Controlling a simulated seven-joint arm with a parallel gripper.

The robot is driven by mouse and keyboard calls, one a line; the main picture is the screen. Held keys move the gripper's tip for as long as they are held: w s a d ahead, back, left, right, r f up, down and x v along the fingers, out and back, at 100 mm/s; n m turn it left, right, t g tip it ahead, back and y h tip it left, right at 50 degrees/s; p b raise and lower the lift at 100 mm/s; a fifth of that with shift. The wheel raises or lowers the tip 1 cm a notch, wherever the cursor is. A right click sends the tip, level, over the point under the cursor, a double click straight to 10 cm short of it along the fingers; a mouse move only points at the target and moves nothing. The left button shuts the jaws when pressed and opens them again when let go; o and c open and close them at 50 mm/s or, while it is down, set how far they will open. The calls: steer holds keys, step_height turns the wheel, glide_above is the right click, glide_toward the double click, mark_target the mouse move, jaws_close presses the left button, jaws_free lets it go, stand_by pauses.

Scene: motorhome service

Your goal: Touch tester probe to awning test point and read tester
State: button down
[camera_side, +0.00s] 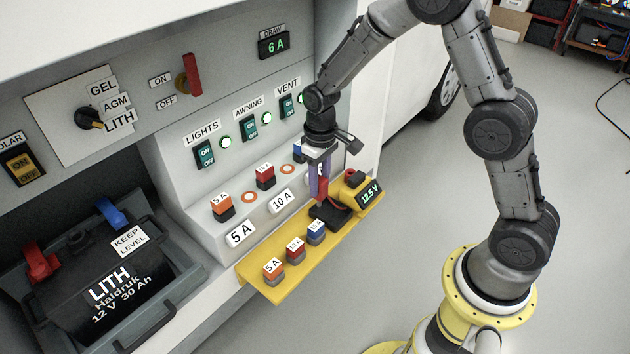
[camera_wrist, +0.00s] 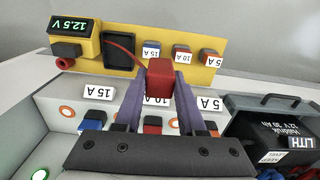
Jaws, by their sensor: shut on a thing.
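My gripper (camera_side: 320,186) is shut on the red tester probe (camera_wrist: 160,78), between its purple fingers. In the side view it is above the yellow shelf, by the black holder (camera_side: 330,214). The probe's tip is not clear, and I cannot tell whether it touches the holder. A red lead runs from the probe to the yellow tester (camera_side: 356,180), whose screen (camera_side: 371,192) reads 12.5 V. The orange ring right of the red fuse, apparently the awning test point (camera_side: 288,169), lies behind my gripper, apart from the probe. I cannot make it out in the wrist view.
The yellow shelf (camera_side: 247,274) carries several spare fuses (camera_side: 295,246). Panel fuses (camera_side: 222,208) and another ring (camera_side: 249,197) sit behind it. The awning switch (camera_side: 248,125) has a lit green lamp. The draw display (camera_side: 274,45) reads 6 A. A battery (camera_side: 150,270) stands left.

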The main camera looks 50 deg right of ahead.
steer(key=w+d+r, duration=0.2)
steer(key=w+d, duration=0.2)
steer(key=w, duration=0.5)
steer(key=w+d+r, duration=0.1)
steer(key=w+d, duration=0.3)
steer(key=w, duration=0.5)
steer(key=shift+w+r, duration=0.35)
steer(key=shift+r, duration=0.05)
steer(key=shift+f, duration=2.9)
steer(key=shift+f, duration=0.65)
stand_by(0.3)
